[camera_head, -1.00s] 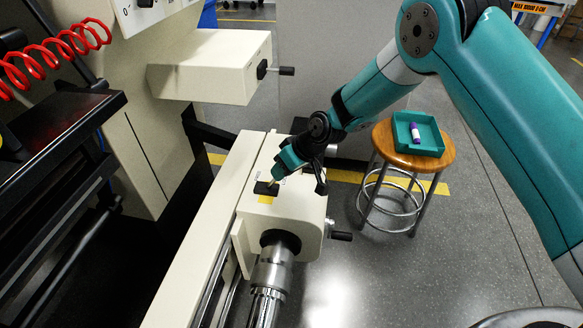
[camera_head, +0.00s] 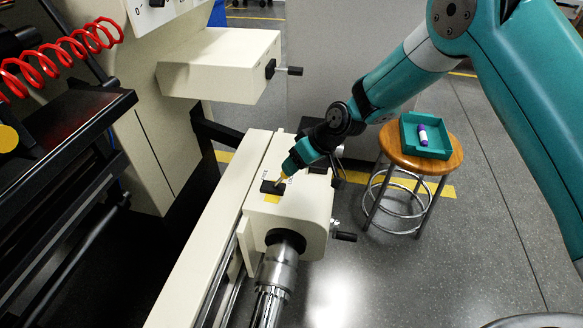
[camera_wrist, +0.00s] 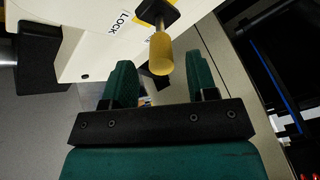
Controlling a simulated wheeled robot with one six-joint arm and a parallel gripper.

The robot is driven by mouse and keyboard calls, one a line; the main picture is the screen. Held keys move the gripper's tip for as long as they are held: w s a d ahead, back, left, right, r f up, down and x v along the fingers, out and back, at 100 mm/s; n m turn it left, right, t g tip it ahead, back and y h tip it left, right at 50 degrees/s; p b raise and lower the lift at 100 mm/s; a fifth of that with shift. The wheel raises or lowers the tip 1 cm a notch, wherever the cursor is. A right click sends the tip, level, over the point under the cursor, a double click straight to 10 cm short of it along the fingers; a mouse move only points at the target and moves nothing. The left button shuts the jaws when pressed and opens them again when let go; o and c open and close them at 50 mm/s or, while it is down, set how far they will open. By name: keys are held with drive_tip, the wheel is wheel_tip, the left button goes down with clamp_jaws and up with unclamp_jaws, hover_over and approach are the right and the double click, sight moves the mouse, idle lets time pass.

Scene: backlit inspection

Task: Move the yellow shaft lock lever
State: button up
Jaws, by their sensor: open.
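The yellow shaft lock lever (camera_wrist: 160,52) shows in the wrist view as a yellow knob on a thin stem, rising from a dark base beside a LOCK label (camera_wrist: 123,21). In the head view the lever (camera_head: 283,178) stands on top of the cream machine head (camera_head: 305,207), partly hidden by my gripper. My gripper (camera_wrist: 160,75) is open in the wrist view, with one green finger on each side and the knob between and just beyond them. It does not touch the knob as far as I can see. In the head view my gripper (camera_head: 290,168) comes down from the upper right.
A black handle (camera_head: 345,236) sticks out of the machine head's right side. A cream box (camera_head: 215,80) overhangs behind.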

drive_tip(key=p+v, duration=0.2)
drive_tip(key=v, duration=1.2)
